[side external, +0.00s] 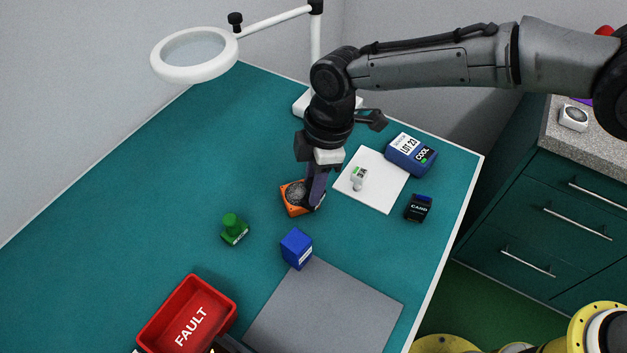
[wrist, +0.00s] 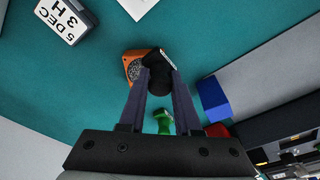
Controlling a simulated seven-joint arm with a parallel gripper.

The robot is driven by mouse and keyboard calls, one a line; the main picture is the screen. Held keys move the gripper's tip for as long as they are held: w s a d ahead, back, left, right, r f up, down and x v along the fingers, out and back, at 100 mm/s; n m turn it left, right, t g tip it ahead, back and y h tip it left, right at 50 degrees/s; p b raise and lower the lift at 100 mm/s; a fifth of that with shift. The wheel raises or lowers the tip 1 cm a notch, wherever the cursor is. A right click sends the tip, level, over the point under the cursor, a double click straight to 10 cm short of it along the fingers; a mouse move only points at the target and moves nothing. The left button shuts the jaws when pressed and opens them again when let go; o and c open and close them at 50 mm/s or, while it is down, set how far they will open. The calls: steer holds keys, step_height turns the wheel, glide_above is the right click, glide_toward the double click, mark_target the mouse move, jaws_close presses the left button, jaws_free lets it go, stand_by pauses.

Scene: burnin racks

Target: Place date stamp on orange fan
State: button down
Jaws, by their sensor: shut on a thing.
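The orange fan (side external: 288,205) is a small square frame with a grey round grille, lying on the teal table below my gripper (side external: 317,200). In the wrist view the fan (wrist: 131,70) shows just left of the fingertips. My gripper (wrist: 160,78) is shut on a black thing with a rounded end and a white label edge, apparently the date stamp (wrist: 158,58). It overlaps part of the fan in the wrist view. In the side view the finger mostly hides it, and I cannot tell whether it touches the fan.
A green knobbed stamp (side external: 234,231) and a blue box (side external: 297,248) stand near the fan. A red FAULT bin (side external: 190,315) and grey mat (side external: 330,315) are in front. A magnifier lamp (side external: 195,53) overhangs behind.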

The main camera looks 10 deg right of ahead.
steer(key=c, duration=0.6)
jaws_free()
step_height(320, 180, up, 12)
steer(key=d, duration=0.1)
steer(key=shift+d, duration=0.4)
steer(key=shift+r, duration=0.1)
